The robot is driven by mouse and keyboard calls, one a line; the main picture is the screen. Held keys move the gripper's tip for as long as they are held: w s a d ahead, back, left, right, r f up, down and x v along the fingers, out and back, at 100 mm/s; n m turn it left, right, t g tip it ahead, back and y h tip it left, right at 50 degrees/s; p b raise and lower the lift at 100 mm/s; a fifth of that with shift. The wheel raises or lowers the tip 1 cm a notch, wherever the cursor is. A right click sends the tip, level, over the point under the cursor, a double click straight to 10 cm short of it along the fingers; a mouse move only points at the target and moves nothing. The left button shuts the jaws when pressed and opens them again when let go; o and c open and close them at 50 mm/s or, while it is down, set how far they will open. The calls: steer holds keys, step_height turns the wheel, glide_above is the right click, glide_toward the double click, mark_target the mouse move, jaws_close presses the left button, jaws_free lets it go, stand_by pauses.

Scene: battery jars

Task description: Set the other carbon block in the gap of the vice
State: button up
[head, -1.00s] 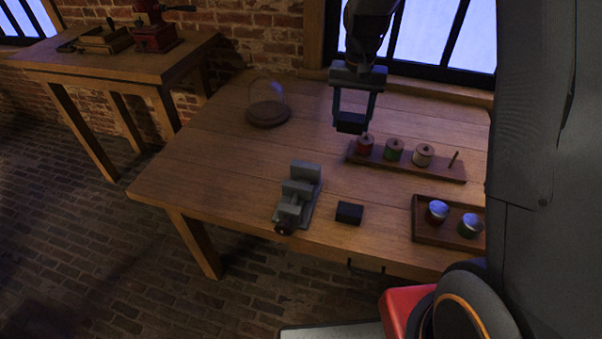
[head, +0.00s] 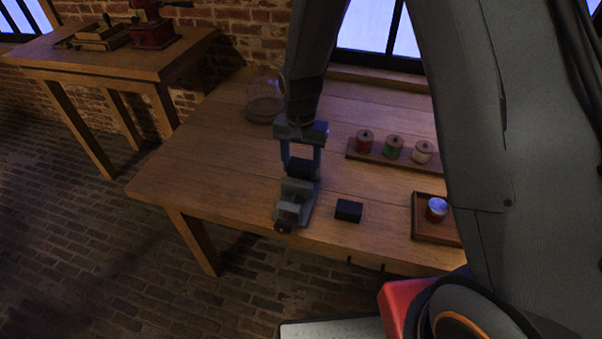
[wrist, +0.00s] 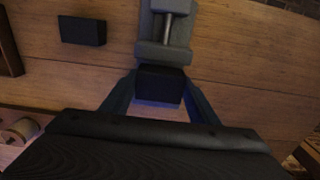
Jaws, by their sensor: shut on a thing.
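My gripper (head: 302,170) is shut on a black carbon block (head: 300,167) and points down at the grey vice (head: 293,208). In the wrist view the held block (wrist: 158,84) sits between my two fingers, right beside a jaw of the vice (wrist: 163,52). The block and fingers hide the vice's rear part, so I cannot tell whether the block is above the gap or partly in it. A second black carbon block (head: 348,211) lies on the table to the right of the vice. It also shows in the wrist view (wrist: 82,30).
A rack (head: 370,156) with several coloured spools stands behind on the right. A wooden tray (head: 424,230) holding a silver-topped jar lies at the right, partly behind my arm. A glass dome on a round wooden base (head: 262,110) stands at the back left. The table's left part is clear.

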mark_target(301, 174)
steer(key=shift+f+p, duration=0.45)
steer(key=shift+f, duration=1.45)
steer(key=o, duration=1.3)
steer(key=shift+f, duration=0.15)
step_height(301, 174, up, 12)
steer(key=b, duration=0.3)
steer(key=shift+r, duration=0.2)
steer(key=s+d+r+n, duration=0.1)
steer(key=s+d+n, duration=0.1)
steer(key=s+d, duration=0.5)
steer(key=s+d+r+n+t, duration=0.1)
steer(key=s+d+r+n, duration=0.1)
steer(key=s+d, duration=0.6)
steer(key=shift+r, duration=0.25)
steer(key=shift+s, duration=0.1)
